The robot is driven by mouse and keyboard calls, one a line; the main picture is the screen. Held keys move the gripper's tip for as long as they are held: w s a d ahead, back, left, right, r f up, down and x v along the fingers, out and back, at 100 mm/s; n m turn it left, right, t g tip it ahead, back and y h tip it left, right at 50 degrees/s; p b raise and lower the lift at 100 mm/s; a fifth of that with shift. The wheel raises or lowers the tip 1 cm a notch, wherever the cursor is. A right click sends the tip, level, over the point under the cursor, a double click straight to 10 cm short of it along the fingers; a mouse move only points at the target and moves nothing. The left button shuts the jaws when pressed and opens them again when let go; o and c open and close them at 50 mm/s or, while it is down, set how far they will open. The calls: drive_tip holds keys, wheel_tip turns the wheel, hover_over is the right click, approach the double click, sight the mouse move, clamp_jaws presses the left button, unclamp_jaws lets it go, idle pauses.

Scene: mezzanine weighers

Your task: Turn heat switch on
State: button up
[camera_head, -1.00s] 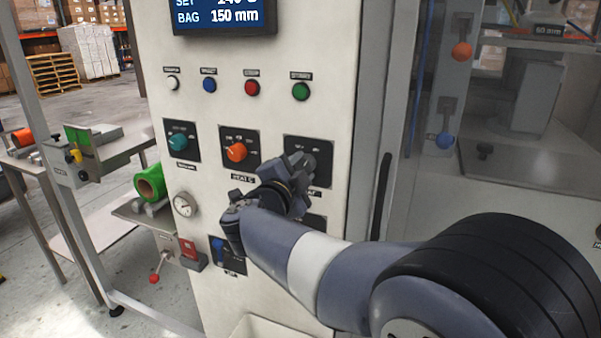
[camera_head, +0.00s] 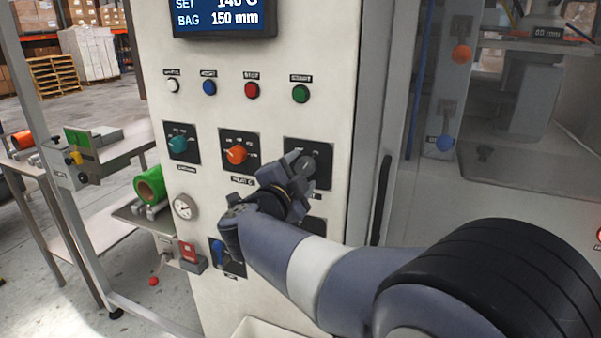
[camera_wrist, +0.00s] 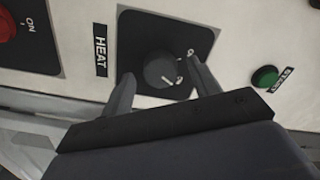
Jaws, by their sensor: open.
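The heat switch (camera_wrist: 160,69) is a round dark knob on a black square plate, with a HEAT label (camera_wrist: 100,50) beside the plate in the wrist view. A small white mark shows on the plate near the knob's lower right. In the head view its plate (camera_head: 320,153) is the right one of a row of three, and my gripper hides part of the knob. My gripper (camera_head: 296,170) is open, with one finger on each side of the knob; its fingers also show in the wrist view (camera_wrist: 160,84). I cannot tell whether they touch the knob.
An orange knob (camera_head: 236,154) and a teal knob (camera_head: 178,144) sit left of the heat switch. A green START button (camera_head: 300,93) is above it. A red switch (camera_wrist: 8,25) marked ON is near the wrist view's left edge. A door handle (camera_head: 381,200) stands right.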

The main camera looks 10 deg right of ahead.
drive_tip(key=v, duration=1)
drive_tip(key=shift+s, duration=0.15)
drive_tip(key=x, duration=1.1)
drive_tip(key=shift+s+a, duration=0.1)
drive_tip(key=shift+a, duration=0.05)
